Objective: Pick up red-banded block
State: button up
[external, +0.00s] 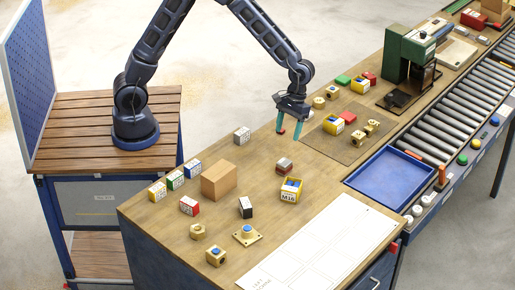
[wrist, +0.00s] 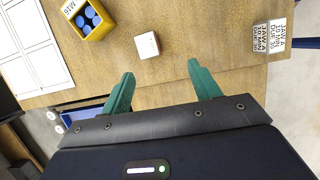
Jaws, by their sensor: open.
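My gripper (external: 290,132) is open and empty above the table, its green fingers pointing down. In the wrist view the fingers (wrist: 161,69) are spread wide with nothing between them. A white block with a red band (external: 189,205) stands at the left front of the table, well away from my gripper. A small grey-topped block with reddish sides (external: 284,165) lies closer, just behind the yellow M16 bin. It appears as a pale block (wrist: 147,45) beyond the fingertips in the wrist view, with a faint reddish edge. I cannot tell for certain which block is the red-banded one.
The yellow M16 bin (external: 290,190) with blue parts stands beside the small block, also in the wrist view (wrist: 85,18). A cardboard box (external: 219,181), a black-sided block (external: 245,207) and a labelled block (external: 242,135) stand left. A blue tray (external: 358,190) lies right.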

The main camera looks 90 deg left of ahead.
aim_at(285, 161)
jog(key=shift+n+h, duration=0.3)
jog(key=shift+n, duration=0.1)
jog(key=shift+w+d+x, duration=0.25)
jog(key=shift+x, duration=1.9)
jog(key=shift+w+d+x, duration=0.2)
jog(key=shift+x, duration=1.95)
jog(key=shift+w+d+x, duration=0.25)
jog(key=shift+x, duration=1.9)
jog(key=shift+r, duration=0.1)
grip_shut()
